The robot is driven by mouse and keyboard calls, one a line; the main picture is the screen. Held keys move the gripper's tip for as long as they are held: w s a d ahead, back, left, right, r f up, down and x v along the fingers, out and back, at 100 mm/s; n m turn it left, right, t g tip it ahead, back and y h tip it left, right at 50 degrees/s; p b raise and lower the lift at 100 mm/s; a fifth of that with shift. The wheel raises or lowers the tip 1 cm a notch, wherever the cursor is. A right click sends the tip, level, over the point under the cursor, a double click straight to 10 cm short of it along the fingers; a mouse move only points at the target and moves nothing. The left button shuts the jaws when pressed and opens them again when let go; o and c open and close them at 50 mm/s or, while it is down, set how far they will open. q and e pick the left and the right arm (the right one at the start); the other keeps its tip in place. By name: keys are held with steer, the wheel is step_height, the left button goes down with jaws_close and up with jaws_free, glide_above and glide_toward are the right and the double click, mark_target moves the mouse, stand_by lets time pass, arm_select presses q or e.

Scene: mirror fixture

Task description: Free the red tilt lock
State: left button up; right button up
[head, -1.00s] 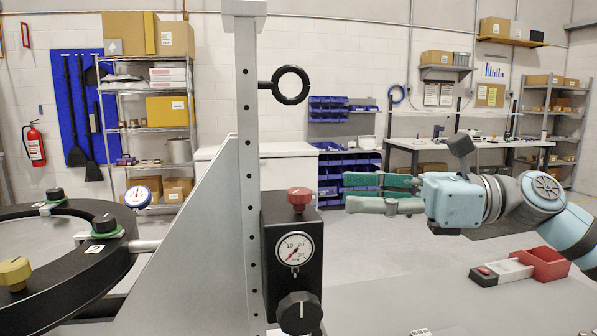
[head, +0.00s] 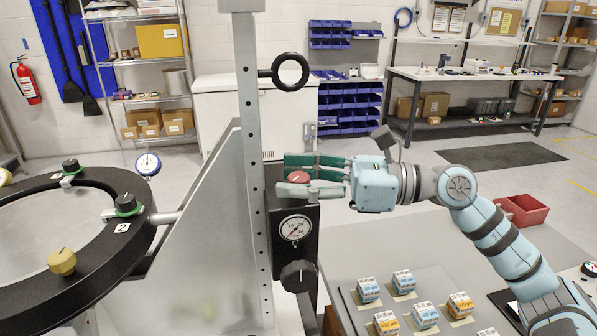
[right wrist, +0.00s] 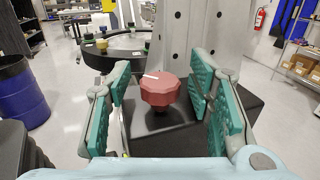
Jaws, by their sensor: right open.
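The red tilt lock (head: 299,177) is a faceted knob on top of a black block (head: 292,250), which is fixed to the upright metal post. My right gripper (head: 301,175) reaches in from the right, its green-padded fingers apart at the knob's level. In the right wrist view the red knob (right wrist: 160,90) sits between the two open fingers, with a visible gap on each side. A white mark shows on its top. In the head view the near finger partly covers the knob's lower part. My left gripper is not in view.
The block has a round gauge (head: 295,228) and a black knob (head: 299,275). A black ring mount (head: 128,240) stands left. Small labelled boxes (head: 403,281) lie on the table, lower right.

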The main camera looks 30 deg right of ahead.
jaws_close()
steer(key=shift+r+n+g+y, duration=0.2)
steer(key=shift+n+g+y, duration=0.55)
steer(key=shift+g, duration=0.35)
steer(key=shift+w+n+g+y+p, duration=0.1)
steer(key=shift+n+g+y+p, duration=0.35)
steer(key=shift+n+g, duration=0.8)
steer(key=shift+g, duration=0.55)
steer(key=shift+f+n+g, duration=0.1)
steer(key=shift+n+g, duration=0.4)
steer(key=shift+g, duration=0.2)
jaws_free()
steer(key=shift+f, duration=0.1)
